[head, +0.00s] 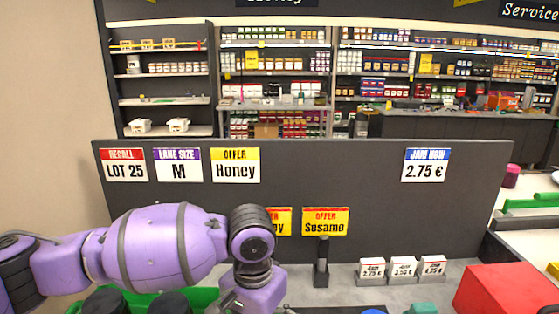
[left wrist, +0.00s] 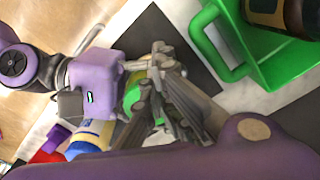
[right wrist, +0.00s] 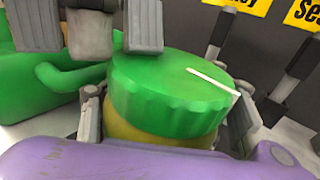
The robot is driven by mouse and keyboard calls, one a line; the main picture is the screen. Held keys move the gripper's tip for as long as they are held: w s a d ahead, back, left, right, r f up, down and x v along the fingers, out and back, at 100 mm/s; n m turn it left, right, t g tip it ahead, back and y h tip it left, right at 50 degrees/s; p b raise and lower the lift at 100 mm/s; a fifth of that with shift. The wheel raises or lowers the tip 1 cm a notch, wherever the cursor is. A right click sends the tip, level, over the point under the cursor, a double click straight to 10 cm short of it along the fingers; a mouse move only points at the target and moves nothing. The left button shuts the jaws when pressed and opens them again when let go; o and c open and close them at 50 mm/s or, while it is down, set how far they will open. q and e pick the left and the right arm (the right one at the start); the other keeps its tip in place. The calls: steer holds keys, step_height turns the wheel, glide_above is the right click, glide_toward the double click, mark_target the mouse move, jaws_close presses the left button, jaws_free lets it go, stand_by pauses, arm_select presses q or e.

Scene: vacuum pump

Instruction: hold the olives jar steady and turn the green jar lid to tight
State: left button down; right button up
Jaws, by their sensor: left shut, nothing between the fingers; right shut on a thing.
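The green jar lid (right wrist: 170,95) sits on the olives jar (right wrist: 150,136), whose olive-yellow body shows beneath it in the right wrist view. A white line marks the lid's top. My right gripper (right wrist: 165,125) has its grey fingers on both sides of the jar, below the lid, and is shut on it. My left gripper (right wrist: 105,40) is shut and empty, its fingers above and beside the lid's left edge; I cannot tell whether they touch it. The left wrist view shows the lid (left wrist: 130,94) partly behind the left fingers (left wrist: 165,92). In the head view the jar is hidden.
A green crate (left wrist: 208,50) holding dark-lidded jars stands near the left gripper. A yellow, white and blue item (left wrist: 90,138) lies close by. A red box (head: 505,290) is at the right. A dark panel (head: 330,180) with price signs backs the counter.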

arm_select(q)
step_height(320, 180, up, 6)
steer(key=shift+s+a, duration=0.25)
steer(key=shift+a, duration=0.05)
stand_by(0.6)
step_height(320, 180, down, 6)
steer(key=s+d+m, duration=0.1)
steer(key=d+m, duration=0.1)
steer(key=m, duration=0.4)
steer(key=shift+s, duration=0.15)
stand_by(0.4)
